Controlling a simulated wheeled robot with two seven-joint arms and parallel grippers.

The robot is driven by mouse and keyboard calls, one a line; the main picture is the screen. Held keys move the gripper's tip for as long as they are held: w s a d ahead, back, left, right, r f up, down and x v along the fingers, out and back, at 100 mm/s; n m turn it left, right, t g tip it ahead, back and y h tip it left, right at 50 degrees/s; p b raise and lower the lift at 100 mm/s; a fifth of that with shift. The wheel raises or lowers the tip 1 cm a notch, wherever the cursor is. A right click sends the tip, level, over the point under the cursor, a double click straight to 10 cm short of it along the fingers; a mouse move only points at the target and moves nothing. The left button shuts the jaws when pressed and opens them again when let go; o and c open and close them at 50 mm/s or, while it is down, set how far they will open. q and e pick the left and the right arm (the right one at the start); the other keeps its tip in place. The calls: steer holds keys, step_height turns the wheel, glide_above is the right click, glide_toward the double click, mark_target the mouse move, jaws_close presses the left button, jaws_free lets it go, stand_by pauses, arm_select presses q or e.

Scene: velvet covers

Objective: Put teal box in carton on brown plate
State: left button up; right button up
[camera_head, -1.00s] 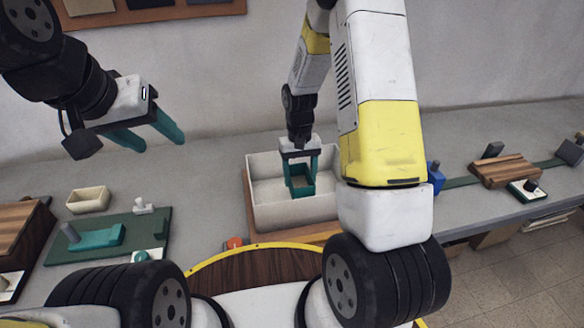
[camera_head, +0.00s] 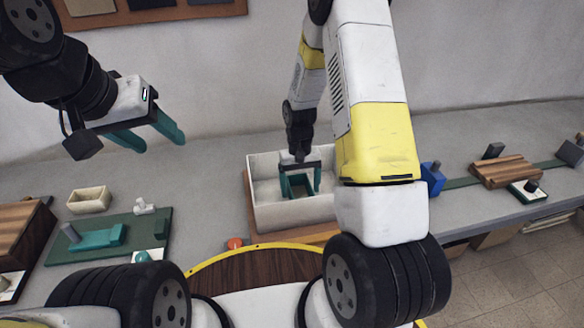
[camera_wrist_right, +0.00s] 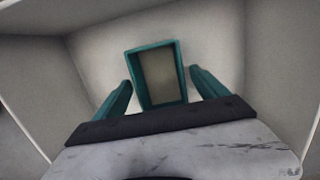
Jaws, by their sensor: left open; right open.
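The teal box (camera_head: 299,192) is open-topped and sits inside the pale carton (camera_head: 262,215). It also shows in the right wrist view (camera_wrist_right: 158,78), a little tilted in the picture. The carton stands on the brown plate (camera_head: 318,236), whose edge shows at the front and left. My right gripper (camera_head: 300,186) reaches down into the carton and is open, with one finger on each side of the box. In the right wrist view, gaps show between the fingers (camera_wrist_right: 160,90) and the box. My left gripper (camera_head: 156,133) is open and empty, high above the left of the counter.
A cream tray (camera_head: 89,200) and a dark green board (camera_head: 110,238) lie to the left. A red-orange piece (camera_head: 235,243) is near the carton's front left. A blue piece (camera_head: 432,178) and a wooden board (camera_head: 508,171) are to the right. The carton walls surround my right fingers.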

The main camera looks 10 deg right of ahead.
steer(key=shift+r, duration=0.15)
step_height(320, 180, up, 12)
steer(key=w, duration=0.2)
step_height(320, 180, up, 16)
steer(key=t+y, duration=0.1)
steer(key=t, duration=0.3)
glide_above(299, 194)
steer(key=s, duration=0.9)
steer(key=s+r+t+y, duration=0.1)
steer(key=s+r+t, duration=0.2)
steer(key=s+r, duration=0.3)
steer(key=shift+s+a+t, duration=0.2)
steer(key=shift+s+t, duration=0.1)
steer(key=shift+s, duration=2.3)
